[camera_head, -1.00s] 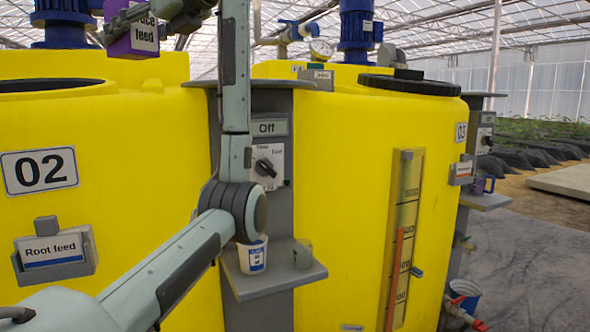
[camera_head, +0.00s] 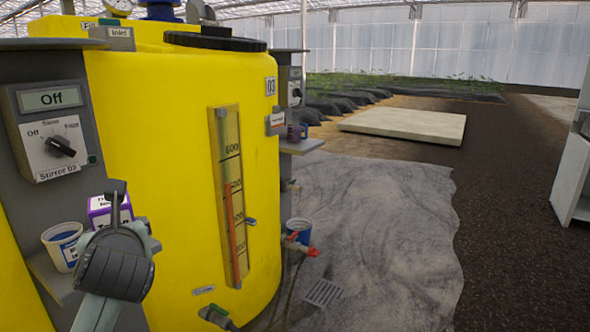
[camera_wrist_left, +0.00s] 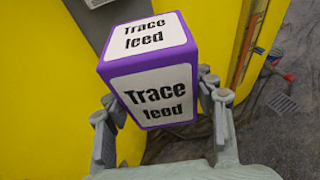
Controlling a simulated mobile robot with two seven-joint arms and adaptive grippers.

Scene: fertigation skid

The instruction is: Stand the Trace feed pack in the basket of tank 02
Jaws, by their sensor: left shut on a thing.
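The Trace feed pack (camera_head: 99,209) is a purple box with white labels. It also fills the middle of the left wrist view (camera_wrist_left: 158,85), where its lettering reads clearly. My left gripper (camera_wrist_left: 161,92) is shut on the pack, with a finger on each side. The basket of tank 02 is not in view. My right gripper is not in view.
Yellow tank 03 (camera_head: 165,130) stands just right of the pack, with a level gauge (camera_head: 229,195) on its front. A white and blue cup (camera_head: 63,246) is on the shelf (camera_head: 47,275). Open floor (camera_head: 385,230) lies to the right.

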